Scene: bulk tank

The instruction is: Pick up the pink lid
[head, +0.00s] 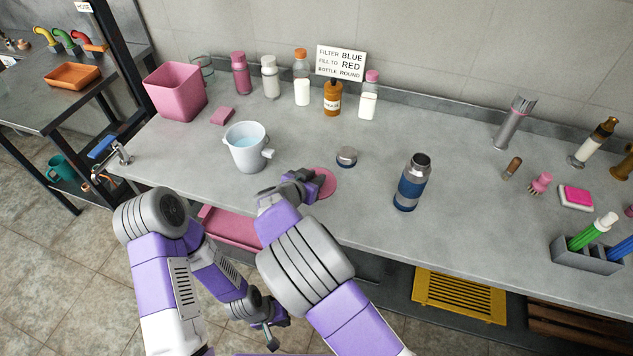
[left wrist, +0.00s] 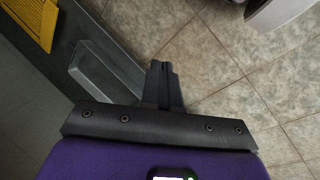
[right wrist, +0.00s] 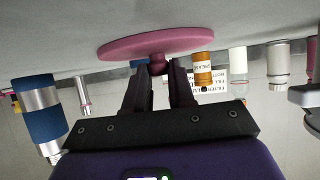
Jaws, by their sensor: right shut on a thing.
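The pink lid (head: 327,183) is a flat round disc near the front edge of the grey counter, partly hidden by my right gripper (head: 314,184) in the head view. In the right wrist view the lid (right wrist: 150,44) appears upside down, and its small knob (right wrist: 157,66) sits between the fingertips of my right gripper (right wrist: 160,72). That gripper is shut on the knob. The lid lies flat at the counter surface; I cannot tell whether it touches it. My left gripper (head: 270,338) hangs low in front of the counter. Its fingers (left wrist: 162,68) are together and empty.
A white pitcher (head: 246,150) of bluish liquid stands left of the lid. A small round tin (head: 347,157) is behind the lid, and a blue steel bottle (head: 411,184) is to its right. Several bottles line the back. Bare counter (head: 300,140) lies behind the lid.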

